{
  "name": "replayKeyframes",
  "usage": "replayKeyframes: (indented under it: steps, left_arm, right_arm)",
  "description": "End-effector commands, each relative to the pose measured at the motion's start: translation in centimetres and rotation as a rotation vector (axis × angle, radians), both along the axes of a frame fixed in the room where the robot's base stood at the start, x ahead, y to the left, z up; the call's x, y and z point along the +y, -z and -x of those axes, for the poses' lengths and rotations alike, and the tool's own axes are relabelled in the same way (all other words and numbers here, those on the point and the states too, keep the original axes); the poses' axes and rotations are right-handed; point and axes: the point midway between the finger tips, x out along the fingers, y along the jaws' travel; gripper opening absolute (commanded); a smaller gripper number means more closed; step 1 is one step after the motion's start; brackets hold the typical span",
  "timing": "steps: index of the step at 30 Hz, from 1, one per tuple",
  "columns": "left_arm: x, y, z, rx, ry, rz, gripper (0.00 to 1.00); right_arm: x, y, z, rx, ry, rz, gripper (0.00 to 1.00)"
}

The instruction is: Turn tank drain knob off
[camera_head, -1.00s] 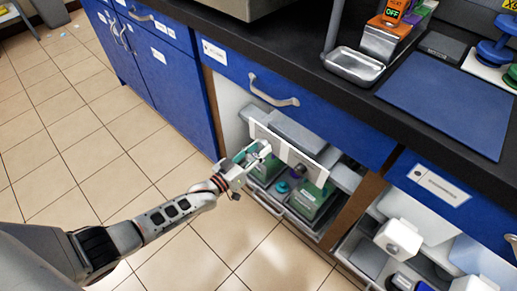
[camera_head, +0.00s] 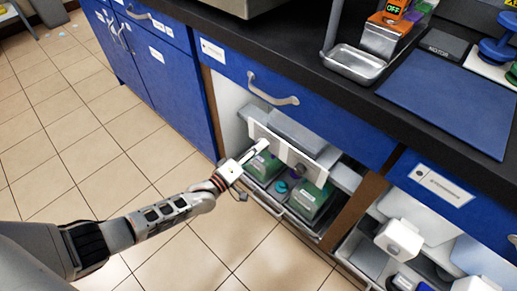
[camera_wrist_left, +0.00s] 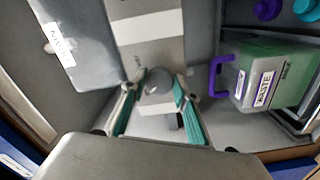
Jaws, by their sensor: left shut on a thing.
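A pale panel (camera_head: 310,165) stands upright in the open cabinet bay under the counter, with a dark knob on its right part. My left gripper (camera_head: 262,145) reaches from the left to the left part of this panel. In the left wrist view, a round grey knob (camera_wrist_left: 157,82) sits on the pale panel strip. The teal-padded fingers of my left gripper (camera_wrist_left: 158,105) are on both sides of the knob, shut on it. In the head view the gripper hides this knob. I see no label naming it as the drain knob. My right gripper is not in view.
Green containers (camera_head: 308,200) stand behind and below the panel; one with a purple handle and a WASTE label (camera_wrist_left: 265,85) is right of my fingers. A blue drawer (camera_head: 300,105) with a handle is above the bay.

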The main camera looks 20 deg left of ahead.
Motion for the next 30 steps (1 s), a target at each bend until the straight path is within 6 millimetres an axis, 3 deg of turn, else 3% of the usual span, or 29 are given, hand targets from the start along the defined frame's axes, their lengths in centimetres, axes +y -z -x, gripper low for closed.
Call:
replayKeyframes:
  steps: [12, 28, 29, 30]
  left_arm:
    - [-0.09, 0.04, 0.09, 0.061, 0.002, 0.164, 0.08]
    - [-0.1, 0.0, 0.08, 0.068, 0.001, 0.185, 0.08]
    - [-0.1, 0.0, 0.08, 0.068, 0.001, 0.185, 0.35]
    - [-0.1, 0.0, 0.08, 0.068, 0.001, 0.185, 0.45]
  right_arm:
    - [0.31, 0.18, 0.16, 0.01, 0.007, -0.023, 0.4]
    - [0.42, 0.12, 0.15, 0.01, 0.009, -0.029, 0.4]
    - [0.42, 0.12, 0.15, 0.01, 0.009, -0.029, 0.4]
    - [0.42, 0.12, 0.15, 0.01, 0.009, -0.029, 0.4]
